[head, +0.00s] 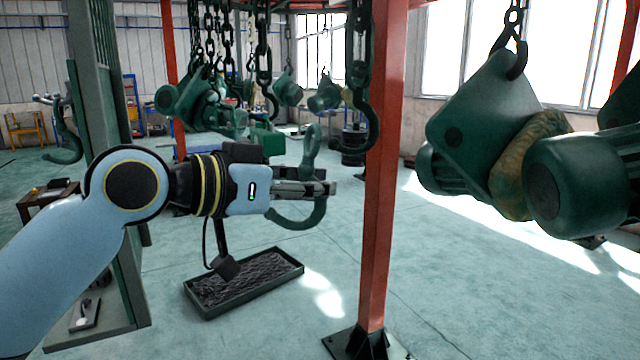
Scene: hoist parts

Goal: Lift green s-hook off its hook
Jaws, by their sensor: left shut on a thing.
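The green s-hook (310,152) is near the middle of the head view. Its upper loop rises above my left gripper (325,187) and its lower curve hangs below. My left gripper reaches in from the left and is shut on the s-hook around its middle, which the fingers partly hide. A dark chain hook (372,128) hangs just right of the upper loop, with a small gap between them in the picture. I cannot tell their difference in depth. My right gripper is not in view.
A red post (384,200) stands close to the right of my left gripper. Green hoists (480,125) hang at the right. A shallow dark tray (245,284) lies on the floor below. A green frame (100,180) with another hook (68,142) stands at the left.

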